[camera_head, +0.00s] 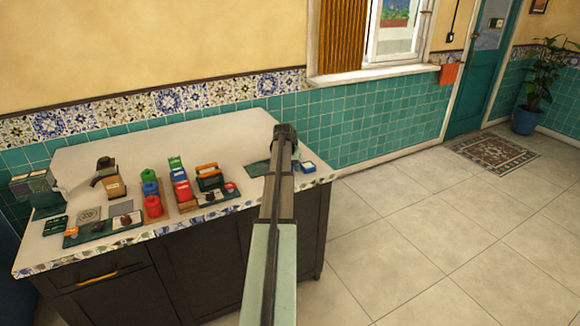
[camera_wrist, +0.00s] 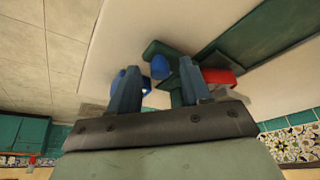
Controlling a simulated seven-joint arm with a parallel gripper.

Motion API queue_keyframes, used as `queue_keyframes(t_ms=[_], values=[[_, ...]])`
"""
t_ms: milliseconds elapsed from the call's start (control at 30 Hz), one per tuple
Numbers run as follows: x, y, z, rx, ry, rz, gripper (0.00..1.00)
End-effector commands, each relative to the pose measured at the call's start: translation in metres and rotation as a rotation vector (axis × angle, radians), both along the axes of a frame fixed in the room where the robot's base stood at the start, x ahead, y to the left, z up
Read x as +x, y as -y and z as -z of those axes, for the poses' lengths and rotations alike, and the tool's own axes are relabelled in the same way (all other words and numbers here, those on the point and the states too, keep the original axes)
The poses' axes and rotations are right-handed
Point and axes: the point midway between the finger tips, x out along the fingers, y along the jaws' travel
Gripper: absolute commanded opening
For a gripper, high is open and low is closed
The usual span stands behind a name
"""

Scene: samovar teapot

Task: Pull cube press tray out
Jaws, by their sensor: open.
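My gripper (camera_wrist: 160,90) is open in the wrist view, with two dark fingers apart. A small blue rounded part (camera_wrist: 160,67) and a dark green piece (camera_wrist: 165,50) show between and beyond the fingers. I cannot tell whether they touch the fingers. A red block (camera_wrist: 217,76) is just right of the right finger. In the head view my gripper (camera_head: 286,133) is over the counter's right end and partly hides what is there. I cannot tell for sure which part is the cube press tray.
The white counter (camera_head: 210,140) also holds red and green canisters (camera_head: 152,205), a brown-and-black device (camera_head: 110,180), a black-and-orange device (camera_head: 209,178) and a dark green board (camera_head: 105,230). A small white-and-blue box (camera_head: 308,167) stands near the right edge. Tiled wall runs behind.

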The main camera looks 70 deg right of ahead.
Motion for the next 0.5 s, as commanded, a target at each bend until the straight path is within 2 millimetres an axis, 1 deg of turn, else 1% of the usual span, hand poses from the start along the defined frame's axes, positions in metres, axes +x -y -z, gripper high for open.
queue_keyframes(t_ms=[67,500], values=[[0.0,-0.0001,-0.0002,0.0,0.0,0.0,0.47],[0.0,-0.0002,-0.0004,0.0,0.0,0.0,0.05]])
